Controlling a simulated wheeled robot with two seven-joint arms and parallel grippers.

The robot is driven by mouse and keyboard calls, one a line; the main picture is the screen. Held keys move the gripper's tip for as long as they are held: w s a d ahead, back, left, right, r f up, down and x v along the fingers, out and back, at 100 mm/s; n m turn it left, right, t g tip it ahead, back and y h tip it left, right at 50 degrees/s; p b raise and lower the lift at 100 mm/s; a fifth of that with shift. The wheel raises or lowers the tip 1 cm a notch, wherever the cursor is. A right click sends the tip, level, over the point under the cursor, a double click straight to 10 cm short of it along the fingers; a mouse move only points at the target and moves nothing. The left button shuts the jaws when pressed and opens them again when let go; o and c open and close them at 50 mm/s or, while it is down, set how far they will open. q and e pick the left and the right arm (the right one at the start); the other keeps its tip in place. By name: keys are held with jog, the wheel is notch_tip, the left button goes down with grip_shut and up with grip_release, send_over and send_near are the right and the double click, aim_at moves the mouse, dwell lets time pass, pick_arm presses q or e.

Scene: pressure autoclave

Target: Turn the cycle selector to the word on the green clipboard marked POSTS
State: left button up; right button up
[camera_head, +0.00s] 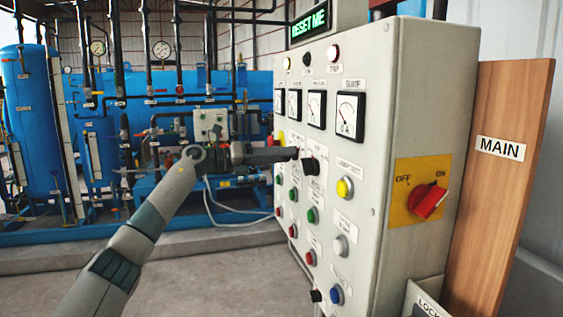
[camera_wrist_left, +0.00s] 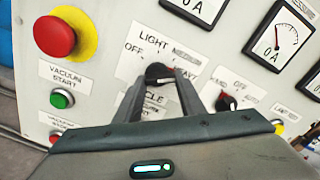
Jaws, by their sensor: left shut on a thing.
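My left gripper (camera_head: 296,154) reaches from the left to the front of the grey control cabinet (camera_head: 395,110). In the left wrist view its two fingertips (camera_wrist_left: 160,78) are shut on a black rotary knob (camera_wrist_left: 157,71). The words LIGHT and OFF show above and left of this knob, and CYCLE shows below it, partly covered by the fingers. The knob's pointer direction is hard to tell. The green clipboard is in neither view. My right gripper is not in view.
A second black knob (camera_wrist_left: 225,102) with a red mark sits right of the held one. A red emergency button (camera_wrist_left: 55,36) is at the left. Coloured push buttons and gauges (camera_head: 350,116) cover the panel. A red main switch (camera_head: 428,201) and a wooden MAIN board (camera_head: 500,190) are at the right.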

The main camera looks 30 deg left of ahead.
pick_arm(q)
jog(key=shift+f+m+b, duration=0.3)
jog(key=shift+m+b, duration=0.2)
jog(key=shift+m, duration=0.6)
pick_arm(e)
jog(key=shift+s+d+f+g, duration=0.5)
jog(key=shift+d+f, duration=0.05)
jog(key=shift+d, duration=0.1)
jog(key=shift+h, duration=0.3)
pick_arm(q)
jog(key=o, duration=1)
jog(key=shift+o, duration=0.2)
jog(key=shift+r, duration=0.1)
